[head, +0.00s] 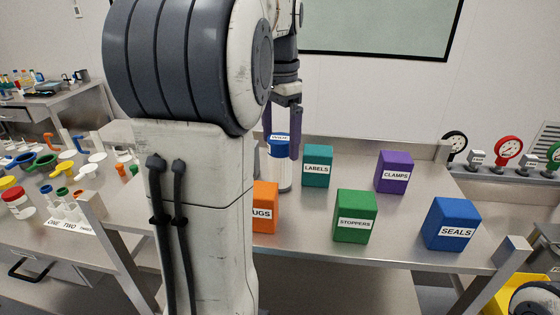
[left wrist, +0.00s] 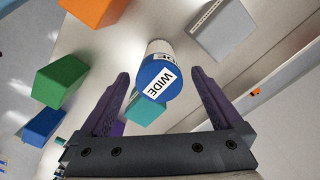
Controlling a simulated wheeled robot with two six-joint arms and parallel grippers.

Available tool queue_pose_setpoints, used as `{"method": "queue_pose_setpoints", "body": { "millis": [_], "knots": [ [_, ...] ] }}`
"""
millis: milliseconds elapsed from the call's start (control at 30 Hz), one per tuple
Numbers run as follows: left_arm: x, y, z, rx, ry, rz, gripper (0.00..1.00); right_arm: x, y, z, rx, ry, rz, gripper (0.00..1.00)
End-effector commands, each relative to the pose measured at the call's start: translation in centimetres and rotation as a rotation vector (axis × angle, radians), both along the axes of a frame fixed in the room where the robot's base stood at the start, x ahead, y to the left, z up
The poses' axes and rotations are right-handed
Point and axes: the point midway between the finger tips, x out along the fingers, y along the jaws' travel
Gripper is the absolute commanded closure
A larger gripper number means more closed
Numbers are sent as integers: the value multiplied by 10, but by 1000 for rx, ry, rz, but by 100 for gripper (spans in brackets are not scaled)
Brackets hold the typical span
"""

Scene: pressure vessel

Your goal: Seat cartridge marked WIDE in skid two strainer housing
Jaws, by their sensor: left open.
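The WIDE cartridge (head: 279,176) stands upright on the metal table, a pale cylinder with a blue top and a white WIDE label. My left gripper (head: 283,145) is over it with purple fingers pointing down, one beside its right side. In the left wrist view the cartridge's blue cap (left wrist: 153,82) shows between and beyond the open fingers of the left gripper (left wrist: 158,75). I see a gap on both sides, so nothing is gripped. My left arm hides part of the table. I cannot make out the skid two strainer housing. My right gripper is not in view.
Close by stand an orange box (head: 265,205), a teal LABELS box (head: 317,160), a green STOPPERS box (head: 355,208), a purple CLAMPS box (head: 394,165) and a blue SEALS box (head: 452,212). A side table at left holds several small coloured parts. Gauges stand at right.

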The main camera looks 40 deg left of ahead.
Motion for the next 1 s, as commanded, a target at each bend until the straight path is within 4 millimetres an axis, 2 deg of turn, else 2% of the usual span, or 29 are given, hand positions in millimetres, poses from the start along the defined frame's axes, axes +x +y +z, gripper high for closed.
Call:
{"method": "queue_pose_setpoints", "body": {
  "millis": [133,367,400,467,500,633,667,1000],
  "knots": [
    [0,-1,-15,-1,1,-1,0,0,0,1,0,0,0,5],
    [1,-1,-17,0,0,-1,0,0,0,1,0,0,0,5],
    [1,-1,-17,0,0,-1,8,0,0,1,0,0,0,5],
    [1,-1,-16,0,0,-1,31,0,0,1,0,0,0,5],
    [1,-1,-16,0,0,-1,46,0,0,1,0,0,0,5],
    [0,-1,-16,0,0,-1,96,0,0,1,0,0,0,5],
    [1,-1,-16,0,0,-1,100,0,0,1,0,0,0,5],
    [1,0,-12,1,-2,-1,100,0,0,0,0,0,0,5]
  ]
}}
